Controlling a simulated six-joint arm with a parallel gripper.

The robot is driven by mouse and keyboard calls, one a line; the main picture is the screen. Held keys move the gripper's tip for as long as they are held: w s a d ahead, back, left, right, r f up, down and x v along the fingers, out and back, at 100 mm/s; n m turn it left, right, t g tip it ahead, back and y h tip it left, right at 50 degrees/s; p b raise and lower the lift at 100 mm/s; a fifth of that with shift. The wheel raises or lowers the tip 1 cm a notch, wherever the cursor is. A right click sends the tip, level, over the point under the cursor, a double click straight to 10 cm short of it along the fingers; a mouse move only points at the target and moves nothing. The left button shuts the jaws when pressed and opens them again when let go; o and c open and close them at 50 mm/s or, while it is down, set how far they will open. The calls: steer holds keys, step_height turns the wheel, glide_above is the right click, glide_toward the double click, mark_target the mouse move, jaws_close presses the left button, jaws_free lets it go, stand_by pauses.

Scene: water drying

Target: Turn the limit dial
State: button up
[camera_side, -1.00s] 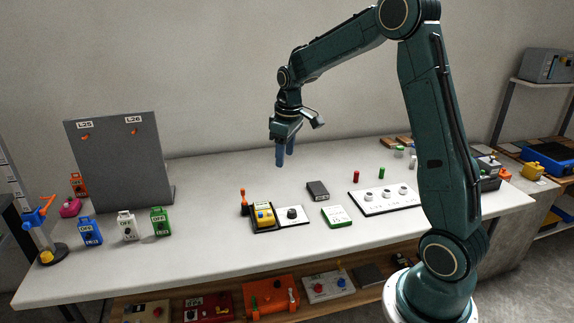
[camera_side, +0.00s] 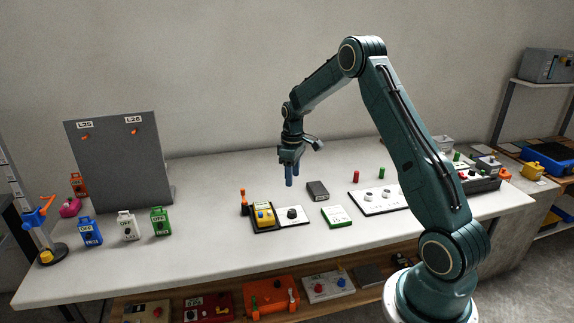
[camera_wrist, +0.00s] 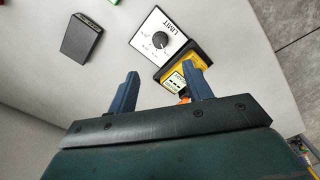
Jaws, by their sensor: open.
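The limit dial is a black round knob (camera_side: 292,213) on a white plate (camera_side: 303,220) lying on the table. In the wrist view the plate (camera_wrist: 144,36) reads LIMIT and its knob (camera_wrist: 161,40) sits amid printed scale marks. A yellow device (camera_side: 264,214) in a dark tray adjoins the plate; it also shows in the wrist view (camera_wrist: 183,68). My gripper (camera_side: 292,182) points down above the table, behind the dial in the side view, apart from it. In the wrist view its two blue fingers (camera_wrist: 160,88) are spread with nothing held between them.
A dark grey box (camera_side: 317,190) lies right of the dial. A green-edged card (camera_side: 337,216) and a white panel with knobs (camera_side: 371,200) lie further right. An orange upright handle (camera_side: 243,200) stands left of the yellow device. Lockout boxes (camera_side: 128,226) stand further left; table between is clear.

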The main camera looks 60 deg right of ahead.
mark_target(292, 211)
step_height(292, 211, down, 14)
steer(key=shift+r, duration=0.25)
stand_by(0.4)
steer(key=c, duration=1)
steer(key=shift+o, duration=0.2)
steer(key=shift+m, duration=0.4)
steer(key=m, duration=0.8)
